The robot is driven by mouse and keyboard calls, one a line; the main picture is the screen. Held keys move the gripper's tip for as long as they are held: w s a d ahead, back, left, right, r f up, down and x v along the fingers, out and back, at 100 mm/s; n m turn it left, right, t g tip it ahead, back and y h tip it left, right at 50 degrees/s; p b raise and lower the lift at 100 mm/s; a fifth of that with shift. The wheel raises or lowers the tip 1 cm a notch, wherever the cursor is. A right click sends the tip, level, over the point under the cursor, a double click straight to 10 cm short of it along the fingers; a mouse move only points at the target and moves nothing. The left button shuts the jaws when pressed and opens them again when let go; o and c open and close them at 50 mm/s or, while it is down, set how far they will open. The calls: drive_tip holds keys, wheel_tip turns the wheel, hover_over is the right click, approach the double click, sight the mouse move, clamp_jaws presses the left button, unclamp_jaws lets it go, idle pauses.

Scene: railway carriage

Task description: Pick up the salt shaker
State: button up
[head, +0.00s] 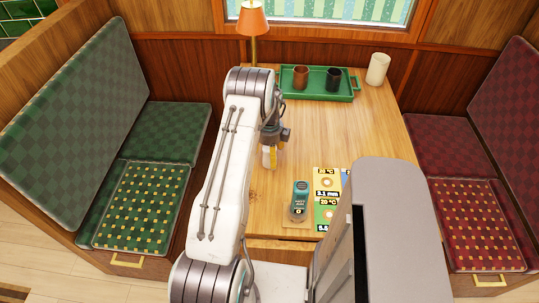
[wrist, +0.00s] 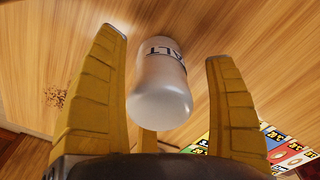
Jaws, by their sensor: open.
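The salt shaker (wrist: 158,92) is a pale, cloudy cylinder with a rounded end and dark lettering partly in sight. In the wrist view it is between the two yellow fingers of my gripper (wrist: 167,48), which are open with a gap on each side of it. A third yellow finger shows behind its near end. In the head view my gripper (head: 270,156) is low over the middle of the wooden table (head: 220,200).
A teal canister (head: 300,202) and coloured cards (head: 327,182) lie nearer on the table. A green tray (head: 315,95) with a brown cup (head: 300,77) and a black cup (head: 333,79), a cream cup (head: 377,69) and an orange lamp (head: 254,20) are at the back. Dark specks (wrist: 57,97) dot the tabletop.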

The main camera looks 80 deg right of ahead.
drive_tip(key=shift+c, duration=0.4)
drive_tip(key=c, duration=1.3)
drive_tip(key=shift+r, duration=0.1)
drive_tip(key=shift+r, duration=0.55)
wheel_tip(320, 180, up, 2)
drive_tip(key=shift+r+b, duration=0.25)
drive_tip(key=shift+b, duration=0.35)
drive_tip(key=s+d+r, duration=0.6)
drive_tip(key=s+r, duration=0.1)
drive_tip(key=s, duration=0.2)
drive_tip(key=shift+s+b, duration=0.35)
